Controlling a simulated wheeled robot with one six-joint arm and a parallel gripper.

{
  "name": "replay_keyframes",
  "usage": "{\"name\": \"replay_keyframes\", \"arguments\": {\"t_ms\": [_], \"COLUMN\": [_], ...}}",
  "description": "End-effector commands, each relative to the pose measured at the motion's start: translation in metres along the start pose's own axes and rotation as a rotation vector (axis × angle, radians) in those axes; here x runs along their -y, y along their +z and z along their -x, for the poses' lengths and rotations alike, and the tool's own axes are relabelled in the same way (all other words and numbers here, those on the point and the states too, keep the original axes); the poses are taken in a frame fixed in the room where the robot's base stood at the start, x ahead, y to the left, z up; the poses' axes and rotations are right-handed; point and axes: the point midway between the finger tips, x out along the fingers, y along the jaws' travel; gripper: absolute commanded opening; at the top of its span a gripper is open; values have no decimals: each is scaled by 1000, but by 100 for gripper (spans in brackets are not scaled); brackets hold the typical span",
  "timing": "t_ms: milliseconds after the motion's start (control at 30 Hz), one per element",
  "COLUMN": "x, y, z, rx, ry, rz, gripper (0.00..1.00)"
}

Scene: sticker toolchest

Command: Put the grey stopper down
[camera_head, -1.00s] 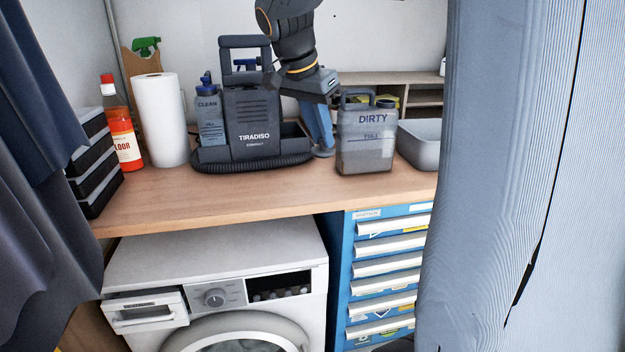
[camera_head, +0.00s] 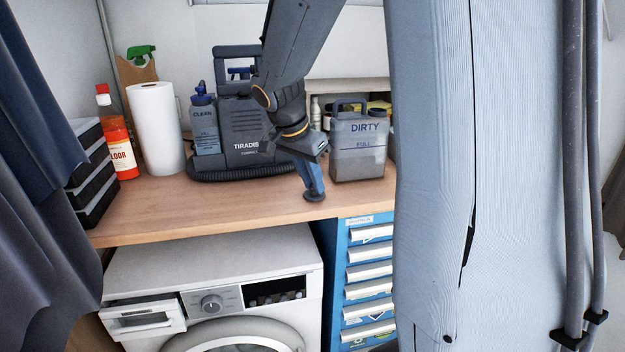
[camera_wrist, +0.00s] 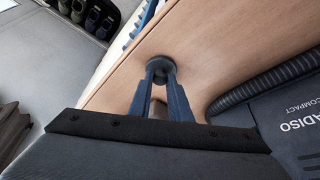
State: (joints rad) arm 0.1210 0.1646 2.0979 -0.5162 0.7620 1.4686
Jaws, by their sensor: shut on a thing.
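The grey stopper (camera_head: 314,196) is a small dark round disc at the tip of my gripper (camera_head: 312,185), low over the front part of the wooden worktop (camera_head: 220,205). In the wrist view the stopper (camera_wrist: 160,66) sits between the ends of my two blue fingers (camera_wrist: 161,84), which are shut on it. The bare worktop (camera_wrist: 225,45) lies behind it. I cannot tell whether the stopper touches the wood or hangs just above it.
The grey tank marked DIRTY (camera_head: 358,150) stands to the right of my gripper. The dark TIRADISO cleaner (camera_head: 243,135) stands behind and left. A paper roll (camera_head: 156,128), an orange bottle (camera_head: 118,145) and stacked black boxes (camera_head: 92,175) stand farther left. The front-left worktop is clear.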

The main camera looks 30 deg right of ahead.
Motion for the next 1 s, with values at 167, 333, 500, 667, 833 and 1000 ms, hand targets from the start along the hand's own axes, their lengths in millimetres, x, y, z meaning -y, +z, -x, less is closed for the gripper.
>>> {"name": "replay_keyframes", "arguments": {"t_ms": [167, 333, 500, 667, 833, 1000], "x": [0, 0, 0, 0, 2, 2], "y": [1, 1, 1, -1, -1, 0], "z": [-3, -2, -2, 2, 30, 66], "rx": [0, 0, 0, 0, -3, -2], "ry": [0, 0, 0, 0, -5, -4], "rz": [0, 0, 0, 0, -2, -1], "gripper": [22, 36, 36, 36, 36, 36]}}
